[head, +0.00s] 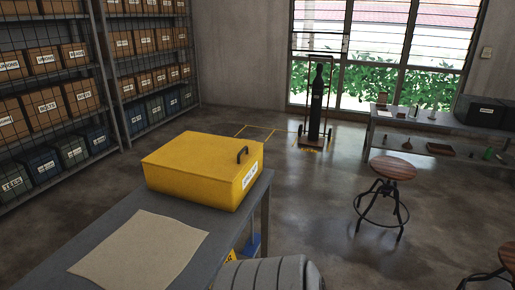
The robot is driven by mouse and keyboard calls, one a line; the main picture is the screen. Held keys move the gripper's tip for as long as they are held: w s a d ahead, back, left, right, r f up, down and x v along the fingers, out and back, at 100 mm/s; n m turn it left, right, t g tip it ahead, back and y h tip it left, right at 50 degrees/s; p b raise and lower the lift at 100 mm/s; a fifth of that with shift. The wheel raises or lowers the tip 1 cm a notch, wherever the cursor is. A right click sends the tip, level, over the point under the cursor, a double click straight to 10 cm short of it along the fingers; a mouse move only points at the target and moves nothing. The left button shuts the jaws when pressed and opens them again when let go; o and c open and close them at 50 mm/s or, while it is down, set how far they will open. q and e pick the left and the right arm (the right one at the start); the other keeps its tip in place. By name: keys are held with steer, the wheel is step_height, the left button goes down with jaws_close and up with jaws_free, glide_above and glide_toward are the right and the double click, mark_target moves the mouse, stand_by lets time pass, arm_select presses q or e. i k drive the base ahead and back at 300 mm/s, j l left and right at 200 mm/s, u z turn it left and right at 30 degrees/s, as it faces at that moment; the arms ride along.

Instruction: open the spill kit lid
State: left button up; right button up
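The spill kit (190,178) is a yellow box at the far end of a grey table in the head view. Its yellow lid (203,152) lies flat on top and looks closed. A dark handle (242,154) stands near the lid's right edge, above a white label (250,175) on the side. Neither gripper shows in this view, and nothing of mine is seen touching the box.
The grey table (92,241) carries a beige sheet (140,250) in front of the box. Shelves of boxes (60,95) line the left wall. A wooden-topped stool (393,168), a gas cylinder on a trolley (316,105) and a bench (435,125) stand to the right, with open floor between.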

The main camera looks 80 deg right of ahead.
mark_target(220, 158)
steer(key=z, duration=2.2)
steer(key=i+l+u, duration=0.15)
steer(key=u, duration=0.25)
steer(key=i+l+u, duration=0.1)
steer(key=l+u, duration=0.15)
steer(key=u, duration=0.15)
steer(key=l+u, duration=0.25)
steer(key=u, duration=0.15)
steer(key=i, duration=0.05)
